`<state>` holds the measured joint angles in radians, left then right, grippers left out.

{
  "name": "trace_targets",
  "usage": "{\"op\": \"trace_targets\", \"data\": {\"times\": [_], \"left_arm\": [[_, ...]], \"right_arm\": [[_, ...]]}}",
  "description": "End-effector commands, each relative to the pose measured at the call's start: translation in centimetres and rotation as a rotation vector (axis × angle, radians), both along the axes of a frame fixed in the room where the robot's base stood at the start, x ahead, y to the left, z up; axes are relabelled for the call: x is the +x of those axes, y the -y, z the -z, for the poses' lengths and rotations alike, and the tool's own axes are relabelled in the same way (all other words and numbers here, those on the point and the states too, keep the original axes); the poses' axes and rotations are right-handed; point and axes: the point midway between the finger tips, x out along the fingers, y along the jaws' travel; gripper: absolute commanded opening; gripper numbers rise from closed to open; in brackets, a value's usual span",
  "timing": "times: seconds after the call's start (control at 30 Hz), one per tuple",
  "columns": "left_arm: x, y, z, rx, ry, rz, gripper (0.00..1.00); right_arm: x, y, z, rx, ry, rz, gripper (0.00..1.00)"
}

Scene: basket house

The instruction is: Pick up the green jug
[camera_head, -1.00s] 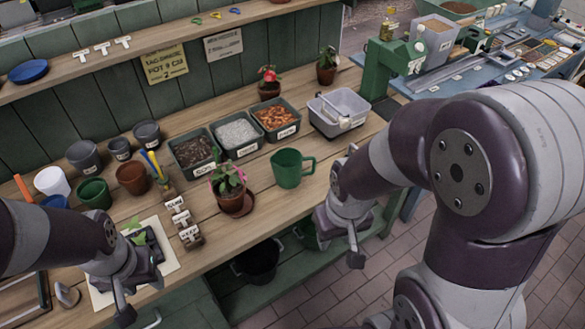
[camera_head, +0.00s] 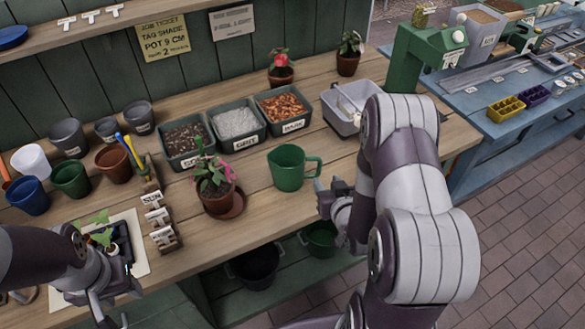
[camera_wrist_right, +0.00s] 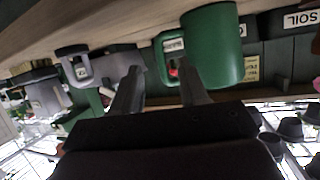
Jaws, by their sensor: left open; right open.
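The green jug (camera_head: 288,168) stands upright on the wooden bench, with its handle on the right side. My right gripper (camera_head: 326,194) is open and empty, just right of and in front of the handle. In the right wrist view, which is turned over, the jug (camera_wrist_right: 213,45) is large and near. One finger of the right gripper (camera_wrist_right: 158,80) overlaps the handle there; I cannot tell whether it touches. My left gripper (camera_head: 118,298) is open over the bench's front left, by a pale board.
A potted pink-flowered plant (camera_head: 217,189) on a saucer stands left of the jug. Soil, grit (camera_head: 237,123) and bark trays lie behind it, and a grey tub (camera_head: 342,112) stands behind right. Label blocks (camera_head: 160,222) and several pots are further left. Bench around the jug's front is clear.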

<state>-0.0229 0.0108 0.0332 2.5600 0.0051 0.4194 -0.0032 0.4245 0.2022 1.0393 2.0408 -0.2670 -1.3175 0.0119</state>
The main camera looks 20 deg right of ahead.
Motion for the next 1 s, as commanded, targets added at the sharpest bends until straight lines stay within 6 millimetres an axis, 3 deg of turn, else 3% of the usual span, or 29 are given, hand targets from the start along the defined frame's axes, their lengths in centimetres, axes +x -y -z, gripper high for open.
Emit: {"op": "trace_targets", "data": {"times": [0.4, 0.7, 0.83, 1.0], "left_arm": [[0.0, 0.0, -1.1, 0.0, 0.0, 0.0, 0.45], [0.0, 0.0, -1.1, 0.0, 0.0, 0.0, 0.45], [0.0, 0.0, -1.1, 0.0, 0.0, 0.0, 0.45], [0.0, 0.0, -1.1, 0.0, 0.0, 0.0, 0.45]], "right_arm": [[6.3, 0.9, 1.7, 0.0, -0.003, 0.0, 0.43], [7.2, 1.0, 2.2, 0.0, -0.004, 0.001, 0.43], [7.1, 1.0, 2.2, 0.0, -0.003, 0.001, 0.01], [7.2, 1.0, 2.1, 0.0, -0.001, 0.001, 0.0]]}}
